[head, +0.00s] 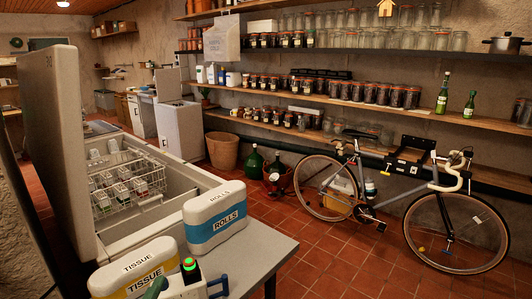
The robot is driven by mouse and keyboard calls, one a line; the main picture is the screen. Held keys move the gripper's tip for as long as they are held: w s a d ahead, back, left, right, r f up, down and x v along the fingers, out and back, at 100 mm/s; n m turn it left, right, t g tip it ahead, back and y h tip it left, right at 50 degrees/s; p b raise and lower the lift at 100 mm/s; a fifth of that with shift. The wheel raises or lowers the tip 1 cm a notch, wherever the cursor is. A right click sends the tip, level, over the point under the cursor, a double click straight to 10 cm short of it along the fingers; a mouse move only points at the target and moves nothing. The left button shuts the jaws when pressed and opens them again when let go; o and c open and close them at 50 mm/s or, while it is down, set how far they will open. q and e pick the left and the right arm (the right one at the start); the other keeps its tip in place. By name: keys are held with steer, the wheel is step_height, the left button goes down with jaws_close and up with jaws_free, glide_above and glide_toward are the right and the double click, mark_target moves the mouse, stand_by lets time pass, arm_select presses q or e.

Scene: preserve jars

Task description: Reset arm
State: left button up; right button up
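At the bottom edge, a pale and dark object with a green-lit top (190,268) stands in front of the tissue pack, beside a blue loop-shaped part (218,284). The frame cuts these off, and I cannot tell whether they belong to me.
A grey table (262,250) holds a ROLLS pack (215,216) and a TISSUE pack (137,268). Behind it is an open chest freezer (170,213) with a wire basket (127,186). A bicycle (395,195) leans below jar-filled shelves. Tiled floor (320,262) is clear right of the table.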

arm_select(q)
steer(key=s+a+f+n+g+y, duration=0.2)
steer(key=s+a+f+n+g, duration=0.1)
steer(key=s+a+f+g, duration=0.45)
steer(key=s+a+f+n+g+y, duration=0.35)
steer(key=s+f, duration=0.45)
steer(key=s, duration=0.3)
steer(key=s+d+f+g+h, duration=0.1)
steer(key=s+d+f+h, duration=0.1)
steer(key=f, duration=1.1)
steer(key=s+d+f+g+h, duration=0.2)
steer(key=f, duration=1)
steer(key=s+f+n+g, duration=0.1)
steer(key=s+f, duration=0.6)
steer(key=s, duration=0.3)
steer(key=s+f+n+g+h, duration=0.1)
steer(key=s+f+n, duration=0.1)
steer(key=s+f, duration=0.6)
steer(key=shift+s+f+g, duration=0.25)
steer(key=shift+s+g, duration=0.15)
steer(key=shift+s, duration=0.65)
